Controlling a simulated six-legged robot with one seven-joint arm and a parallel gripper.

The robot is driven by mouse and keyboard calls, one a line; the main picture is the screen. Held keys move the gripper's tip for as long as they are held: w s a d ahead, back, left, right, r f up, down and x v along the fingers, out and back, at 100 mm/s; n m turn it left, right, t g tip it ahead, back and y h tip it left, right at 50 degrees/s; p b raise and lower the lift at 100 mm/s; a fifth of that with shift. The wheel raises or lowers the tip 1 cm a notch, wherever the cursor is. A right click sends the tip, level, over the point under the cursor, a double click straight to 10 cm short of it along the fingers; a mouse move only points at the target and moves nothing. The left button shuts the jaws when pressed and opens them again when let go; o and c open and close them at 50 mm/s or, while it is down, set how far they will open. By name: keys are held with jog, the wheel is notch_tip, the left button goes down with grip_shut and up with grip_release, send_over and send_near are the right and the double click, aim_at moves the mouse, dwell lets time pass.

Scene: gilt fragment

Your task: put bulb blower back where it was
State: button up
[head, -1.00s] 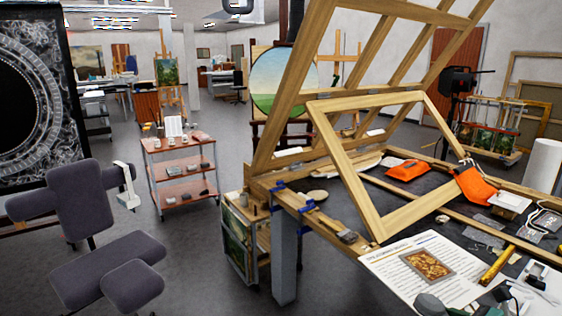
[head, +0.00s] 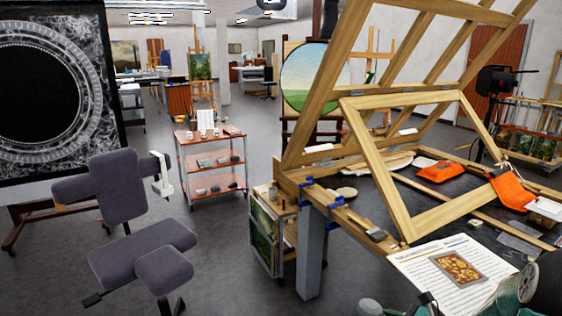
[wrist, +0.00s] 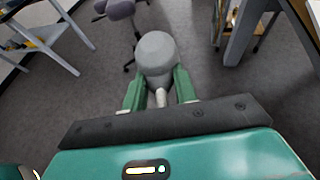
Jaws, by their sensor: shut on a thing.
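The bulb blower (wrist: 157,50) is a rounded grey bulb with a pale nozzle. My gripper (wrist: 158,90) has green fingers on either side of its narrow end and is shut on it. In the wrist view the bulb points away from the gripper, with bare floor behind it. In the head view the grey bulb (head: 371,307) shows at the bottom edge, partly cut off, left of the green parts of my arm. It is in front of the worktable (head: 480,235).
The worktable carries a tilted wooden frame (head: 400,225), a printed sheet (head: 440,285), and orange pouches (head: 438,172). A grey padded chair (head: 140,245) stands at left, and a shelved trolley (head: 211,160) behind. Open floor lies between chair and table.

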jog(key=shift+w+a+f+m+t+h, duration=1.45)
jog(key=shift+a+f, duration=1.7)
jog(key=shift+a, duration=2.6)
notch_tip(320, 180, up, 12)
jog(key=w+m+h, duration=0.2)
jog(key=shift+m+h, duration=0.35)
